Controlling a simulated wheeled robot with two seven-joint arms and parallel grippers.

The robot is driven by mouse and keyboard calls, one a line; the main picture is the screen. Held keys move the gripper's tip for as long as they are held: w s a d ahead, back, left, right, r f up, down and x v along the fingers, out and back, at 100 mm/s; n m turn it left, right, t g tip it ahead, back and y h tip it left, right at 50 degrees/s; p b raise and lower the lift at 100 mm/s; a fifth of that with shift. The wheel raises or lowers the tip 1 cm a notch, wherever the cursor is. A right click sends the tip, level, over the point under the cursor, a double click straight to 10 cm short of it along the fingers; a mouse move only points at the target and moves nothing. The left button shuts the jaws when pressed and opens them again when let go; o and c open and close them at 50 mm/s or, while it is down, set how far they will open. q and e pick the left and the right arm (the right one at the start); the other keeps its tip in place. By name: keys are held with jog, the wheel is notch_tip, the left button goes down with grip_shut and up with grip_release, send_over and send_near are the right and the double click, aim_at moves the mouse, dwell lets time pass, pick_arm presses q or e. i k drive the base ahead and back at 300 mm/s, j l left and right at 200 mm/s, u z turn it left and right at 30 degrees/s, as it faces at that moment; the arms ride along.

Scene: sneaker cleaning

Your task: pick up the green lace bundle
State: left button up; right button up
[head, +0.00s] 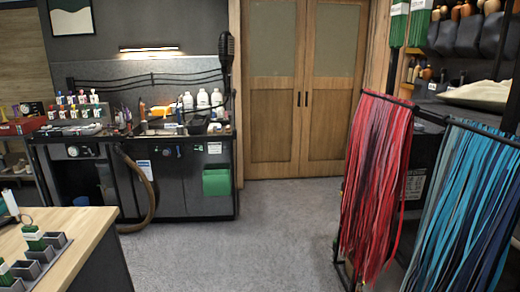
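A small green bundle with a white band (34,238) sits in a dark grey compartment holder (56,240) on the wooden table at the lower left. Another green bundle (5,270) is at the left edge of the picture, partly cut off. Two green hanging bundles with white bands (397,27) (420,24) are at the top right by the shelving. I cannot tell which of these the task names. Neither of my grippers is in view.
The wooden tabletop (85,222) fills the lower left corner. Racks of red laces (375,180) and blue laces (465,210) stand at the right. A workbench (180,185) with bottles stands at the back left. The grey floor (240,240) between is clear.

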aim_at(34, 236)
jog(key=u, duration=1.5)
